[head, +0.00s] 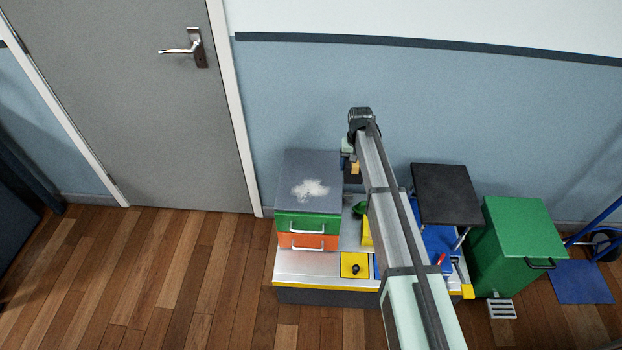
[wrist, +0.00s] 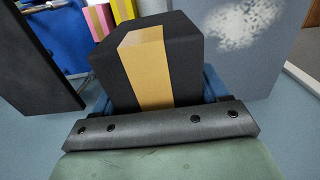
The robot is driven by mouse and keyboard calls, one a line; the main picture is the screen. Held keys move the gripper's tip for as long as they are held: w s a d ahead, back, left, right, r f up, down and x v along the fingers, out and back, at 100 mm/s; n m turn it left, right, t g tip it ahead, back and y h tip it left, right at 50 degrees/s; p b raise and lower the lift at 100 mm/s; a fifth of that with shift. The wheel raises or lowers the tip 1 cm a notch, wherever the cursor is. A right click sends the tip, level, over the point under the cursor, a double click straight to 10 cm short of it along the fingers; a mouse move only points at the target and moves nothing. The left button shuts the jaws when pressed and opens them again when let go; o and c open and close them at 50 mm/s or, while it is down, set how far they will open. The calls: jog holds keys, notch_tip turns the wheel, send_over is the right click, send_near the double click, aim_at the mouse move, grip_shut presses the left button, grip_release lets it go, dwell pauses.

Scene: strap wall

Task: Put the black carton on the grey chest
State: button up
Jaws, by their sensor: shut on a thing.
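The black carton (wrist: 185,65) has a tan tape strip and fills the middle of the wrist view. My gripper (wrist: 158,88) is shut on it, with blue finger parts showing at both sides. In the head view, my gripper (head: 350,162) holds the carton (head: 352,180) just right of the grey chest (head: 312,168), and my arm hides part of it. The chest has a grey top with a white patch, a green drawer and an orange drawer. Its top (wrist: 255,70) shows at the upper right of the wrist view, apart from the carton. No other object stands on the top.
The chest stands on a low platform (head: 307,262) against the blue wall. A black-topped stand (head: 446,194) and a green bin (head: 520,240) are to the right. Pink (wrist: 97,22) and yellow (wrist: 123,10) boxes show beyond the carton. My arm covers the platform's middle.

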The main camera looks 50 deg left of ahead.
jog(key=n, duration=0.1)
send_over(318, 192)
jog(key=shift+m, duration=0.6)
jog(key=shift+f, duration=4.95)
jog(key=shift+f, duration=0.15)
jog(key=o, duration=1.4)
notch_tip(318, 192, up, 12)
jog(key=shift+r, duration=0.15)
